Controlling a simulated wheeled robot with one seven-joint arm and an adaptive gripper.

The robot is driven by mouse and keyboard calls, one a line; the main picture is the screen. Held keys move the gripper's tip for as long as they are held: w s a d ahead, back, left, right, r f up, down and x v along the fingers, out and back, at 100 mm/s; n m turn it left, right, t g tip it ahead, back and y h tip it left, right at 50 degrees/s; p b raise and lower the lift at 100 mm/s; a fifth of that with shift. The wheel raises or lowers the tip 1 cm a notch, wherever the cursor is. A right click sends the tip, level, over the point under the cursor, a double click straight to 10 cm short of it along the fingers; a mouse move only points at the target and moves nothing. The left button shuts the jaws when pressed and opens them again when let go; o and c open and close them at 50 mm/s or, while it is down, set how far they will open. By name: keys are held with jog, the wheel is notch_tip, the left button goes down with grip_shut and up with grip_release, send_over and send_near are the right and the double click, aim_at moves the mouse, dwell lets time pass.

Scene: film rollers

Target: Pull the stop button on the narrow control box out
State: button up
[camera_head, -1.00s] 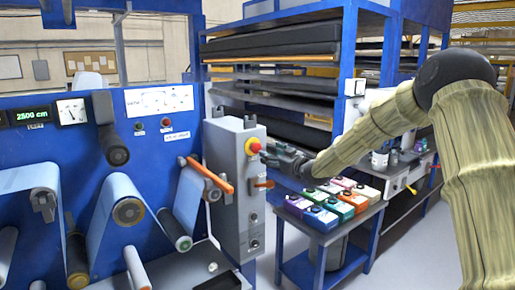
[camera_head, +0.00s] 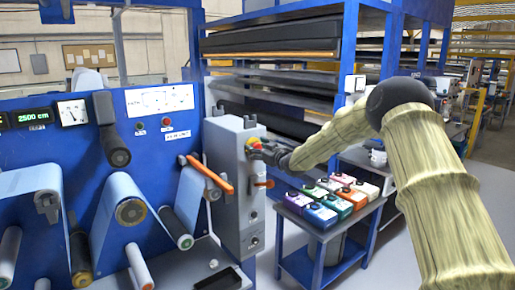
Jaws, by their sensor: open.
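The narrow grey control box (camera_head: 228,178) stands upright at the right end of the blue machine. Its red stop button (camera_head: 254,142), on a yellow base, sits high on the box's front face. My gripper (camera_head: 261,150) is at the button, its dark fingers just in front and to the right of it, partly covering it. The gripper is open. I cannot tell whether the fingers touch the button or stand around it.
An orange handle (camera_head: 211,174) crosses the box's left side, and a smaller orange lever (camera_head: 264,184) sits below the button. A blue table (camera_head: 325,235) with several coloured boxes stands to the right. Blue shelves (camera_head: 290,75) with dark rolls rise behind my arm.

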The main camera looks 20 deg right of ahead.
grip_shut()
jog(key=shift+s+d+f+b, duration=0.1)
jog(key=shift+s+d+b, duration=0.15)
jog(key=shift+s+b, duration=0.3)
jog(key=shift+c, duration=0.7)
grip_release()
jog(key=shift+o, duration=0.7)
jog(key=shift+s+d, duration=0.15)
jog(key=shift+s, duration=0.05)
jog(key=v, duration=1.1)
jog(key=shift+s, duration=0.4)
